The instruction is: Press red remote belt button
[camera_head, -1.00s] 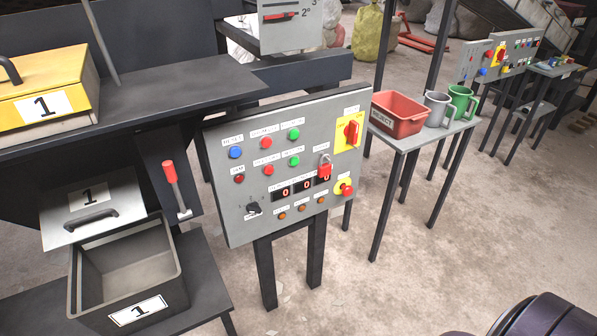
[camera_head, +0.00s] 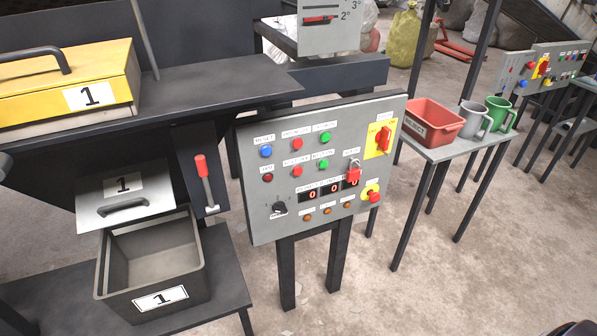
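A grey control panel (camera_head: 258,222) stands tilted on dark legs in the middle of the view. It has a red button in its top row (camera_head: 296,144) and another red button just below it (camera_head: 297,171). A blue button (camera_head: 265,151) and a darker red round light or button (camera_head: 267,177) sit to their left. Two green buttons (camera_head: 325,137) are to their right. The small labels are too blurred to read surely, so I cannot tell which one is the remote belt button. Neither of my grippers is in view.
The panel also carries a red padlock (camera_head: 354,174), a red rotary switch (camera_head: 384,139) and a red mushroom button (camera_head: 375,197). A red-handled lever (camera_head: 203,172) and grey bin (camera_head: 188,292) are left. A side table holds a red bin (camera_head: 440,122). Floor in front is clear.

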